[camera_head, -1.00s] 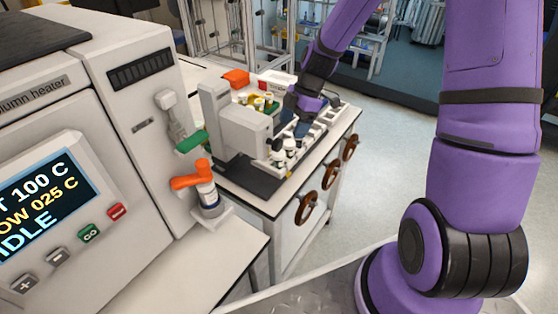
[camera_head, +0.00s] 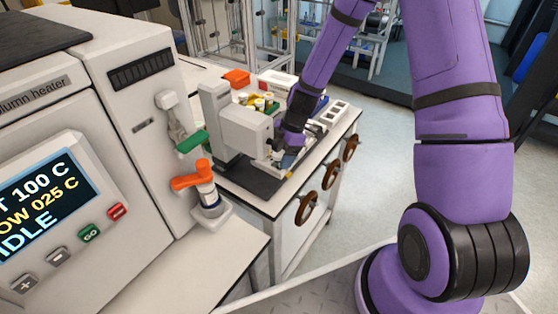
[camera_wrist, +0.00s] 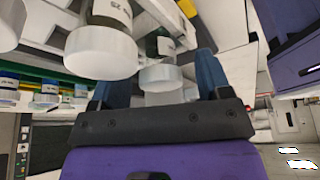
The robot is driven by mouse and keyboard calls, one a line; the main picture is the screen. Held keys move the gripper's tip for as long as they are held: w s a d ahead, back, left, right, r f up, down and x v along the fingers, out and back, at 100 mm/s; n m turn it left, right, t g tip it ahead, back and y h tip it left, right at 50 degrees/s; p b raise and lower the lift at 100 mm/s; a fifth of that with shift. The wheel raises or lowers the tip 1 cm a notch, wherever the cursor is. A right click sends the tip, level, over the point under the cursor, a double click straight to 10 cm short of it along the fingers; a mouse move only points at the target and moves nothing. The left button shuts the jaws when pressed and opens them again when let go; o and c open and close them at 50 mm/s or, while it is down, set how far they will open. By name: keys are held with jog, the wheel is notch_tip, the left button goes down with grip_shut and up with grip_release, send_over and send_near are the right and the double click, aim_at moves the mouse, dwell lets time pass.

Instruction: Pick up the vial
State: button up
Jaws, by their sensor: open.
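In the wrist view, a dark glass vial with a white cap (camera_wrist: 160,76) shows between the two blue fingers of my open gripper (camera_wrist: 158,82). I cannot tell whether the fingers touch it. A second white-capped vial (camera_wrist: 101,50) with a printed label is larger in the picture, just left of the fingers. Part of another white cap (camera_wrist: 8,25) shows at the far left edge. In the head view, my gripper (camera_head: 283,150) is low beside the white instrument on the bench and hides most of the vials there.
The white instrument (camera_head: 245,130) stands close left of my gripper. Behind it are yellow-topped items (camera_head: 259,103) and an orange box (camera_head: 236,78). A white rack with square openings (camera_head: 335,112) lies to the right. The column heater (camera_head: 120,130) fills the left foreground.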

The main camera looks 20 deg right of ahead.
jog(key=shift+a+f, duration=0.15)
jog(key=shift+f, duration=0.25)
jog(key=c, duration=1.1)
jog(key=shift+r, duration=0.1)
